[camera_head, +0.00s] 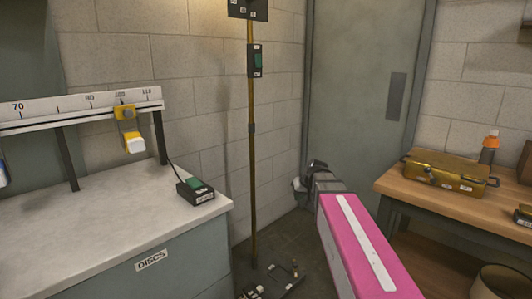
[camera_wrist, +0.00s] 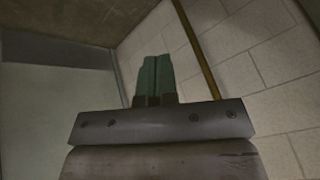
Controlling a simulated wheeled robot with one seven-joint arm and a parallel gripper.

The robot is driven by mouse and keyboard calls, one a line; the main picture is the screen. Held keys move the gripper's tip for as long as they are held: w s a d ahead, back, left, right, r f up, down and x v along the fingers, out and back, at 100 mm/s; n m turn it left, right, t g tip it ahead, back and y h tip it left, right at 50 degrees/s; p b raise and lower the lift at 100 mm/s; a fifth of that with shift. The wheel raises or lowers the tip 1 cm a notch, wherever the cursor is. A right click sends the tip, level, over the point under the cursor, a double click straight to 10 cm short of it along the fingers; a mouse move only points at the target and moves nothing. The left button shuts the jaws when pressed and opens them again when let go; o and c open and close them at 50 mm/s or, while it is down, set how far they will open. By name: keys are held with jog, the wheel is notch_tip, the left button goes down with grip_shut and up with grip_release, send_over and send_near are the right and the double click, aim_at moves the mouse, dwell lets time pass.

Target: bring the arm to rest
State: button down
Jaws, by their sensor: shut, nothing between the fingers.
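My gripper (camera_wrist: 153,58) shows in the wrist view with its two green fingers pressed together, shut and empty. Behind the fingers are the block wall and a brass pole. In the head view my pink and grey arm reaches from the bottom right toward the grey door, above the gap between the bench and the wooden table. The fingers cannot be made out in the head view. Nothing is seen touching the gripper.
A white-topped bench (camera_head: 120,185) with a ruler rail (camera_head: 45,116) and a small black-green box (camera_head: 196,190) stands left. The brass pole (camera_head: 252,170) rises near the wall. A wooden table (camera_head: 420,197) at right bears a brass case (camera_head: 450,172). A bin (camera_head: 500,283) stands below.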

jog(key=s+d+f+m+g+h, duration=0.1)
jog(key=s+d+f+g, duration=0.1)
jog(key=s+f, duration=0.7)
jog(key=s+d+f+m+g+h, duration=0.1)
jog(key=s+d+f+g+h, duration=0.1)
jog(key=s+f, duration=0.7)
jog(key=shift+s+d+f+g+h, duration=0.15)
jog(key=shift+s+d+g+h, duration=0.15)
jog(key=shift+s+d, duration=0.25)
jog(key=shift+w, duration=0.1)
